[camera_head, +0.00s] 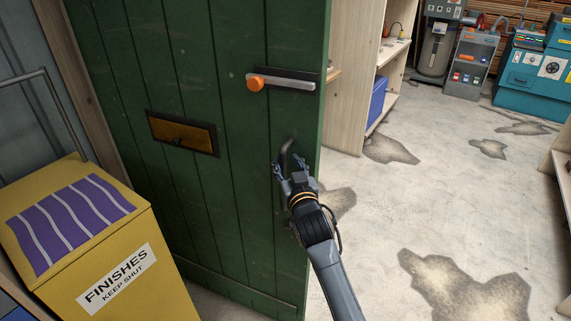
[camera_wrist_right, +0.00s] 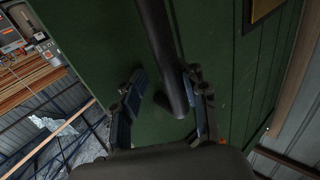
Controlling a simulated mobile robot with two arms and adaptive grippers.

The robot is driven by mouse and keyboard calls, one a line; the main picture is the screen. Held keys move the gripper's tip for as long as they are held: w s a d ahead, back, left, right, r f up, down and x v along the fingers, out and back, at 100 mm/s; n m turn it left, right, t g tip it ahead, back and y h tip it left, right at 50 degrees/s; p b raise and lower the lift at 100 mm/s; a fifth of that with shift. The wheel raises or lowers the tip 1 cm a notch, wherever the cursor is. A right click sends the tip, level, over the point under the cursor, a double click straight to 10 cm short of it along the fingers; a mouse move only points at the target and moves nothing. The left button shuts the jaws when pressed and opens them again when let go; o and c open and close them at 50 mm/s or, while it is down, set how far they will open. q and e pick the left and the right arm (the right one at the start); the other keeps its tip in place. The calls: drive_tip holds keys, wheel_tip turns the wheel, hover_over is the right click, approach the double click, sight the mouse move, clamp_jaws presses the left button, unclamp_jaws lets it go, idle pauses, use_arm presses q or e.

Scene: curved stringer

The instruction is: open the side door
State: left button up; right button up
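The green plank door (camera_head: 225,110) stands open, with the room beyond showing past its right edge; it also fills the middle of the right wrist view (camera_wrist_right: 240,80). A dark bent handle (camera_head: 287,150) is near that edge. My right gripper (camera_head: 296,180) is at the handle. In the right wrist view, the handle (camera_wrist_right: 163,45) runs down between the two spread fingers (camera_wrist_right: 166,108). It lies close to the right finger, with a gap on the left finger's side. I cannot tell whether it touches the right finger. My left gripper is out of view.
A slide bolt with an orange knob (camera_head: 257,84) and a brass letter plate (camera_head: 183,134) are on the door. A yellow bin (camera_head: 140,250) stands at lower left. Wooden shelves (camera_head: 352,85) stand beyond the door. The stained floor (camera_head: 430,190) at right is clear.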

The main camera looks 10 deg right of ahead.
drive_tip(key=shift+a, duration=0.25)
drive_tip(key=shift+s+a+f, duration=0.1)
drive_tip(key=shift+s, duration=0.2)
drive_tip(key=s, duration=1.1)
drive_tip(key=shift+s+d, duration=0.2)
drive_tip(key=shift+d, duration=0.2)
